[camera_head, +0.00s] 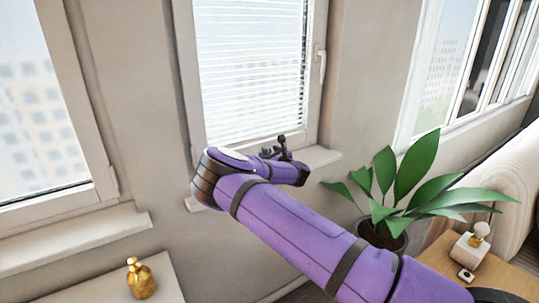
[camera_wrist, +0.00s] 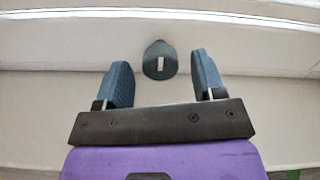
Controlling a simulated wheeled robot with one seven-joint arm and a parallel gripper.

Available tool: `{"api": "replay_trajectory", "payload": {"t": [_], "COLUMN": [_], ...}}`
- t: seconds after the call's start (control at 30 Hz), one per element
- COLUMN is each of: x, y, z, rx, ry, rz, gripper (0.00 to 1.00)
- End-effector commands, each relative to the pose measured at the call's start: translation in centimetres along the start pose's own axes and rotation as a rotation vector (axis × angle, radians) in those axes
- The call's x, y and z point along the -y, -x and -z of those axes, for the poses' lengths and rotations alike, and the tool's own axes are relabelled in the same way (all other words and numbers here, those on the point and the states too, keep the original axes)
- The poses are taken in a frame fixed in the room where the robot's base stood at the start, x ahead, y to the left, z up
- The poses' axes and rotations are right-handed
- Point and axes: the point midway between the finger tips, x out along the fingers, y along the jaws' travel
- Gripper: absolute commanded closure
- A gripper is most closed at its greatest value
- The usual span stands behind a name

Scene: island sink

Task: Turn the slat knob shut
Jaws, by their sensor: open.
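The slat knob (camera_wrist: 159,60) shows in the wrist view as a small dark round piece with a short white mark that runs up and down. It lies between the lines of my two blue fingers. My gripper (camera_wrist: 161,73) is open, with one finger on each side of the knob and a visible gap to each. I cannot tell how deep the knob is between the fingers. In the head view, my gripper (camera_head: 284,148) is by the lower right of the window with slatted blinds (camera_head: 250,65). The knob cannot be made out there. The slats show as thin white lines with bright gaps.
A window handle (camera_head: 321,66) is on the frame above right of my gripper. A sill (camera_head: 318,157) runs beneath the window. A potted plant (camera_head: 400,190) stands to the right by a wooden table (camera_head: 450,262). A gold bottle (camera_head: 140,279) is at the lower left.

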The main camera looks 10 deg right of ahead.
Motion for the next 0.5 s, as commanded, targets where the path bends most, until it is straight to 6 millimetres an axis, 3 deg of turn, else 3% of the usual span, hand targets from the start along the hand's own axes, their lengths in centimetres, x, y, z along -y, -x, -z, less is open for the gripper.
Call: {"api": "replay_trajectory", "payload": {"t": [0.33, 0.5], "x": [0.02, 0.02], "y": [-0.42, -0.41], "z": [0.02, 0.02], "rx": [-0.001, 0.000], "ry": [0.000, 0.000], "rz": [0.001, 0.001], "gripper": [0.37, 0.74]}}
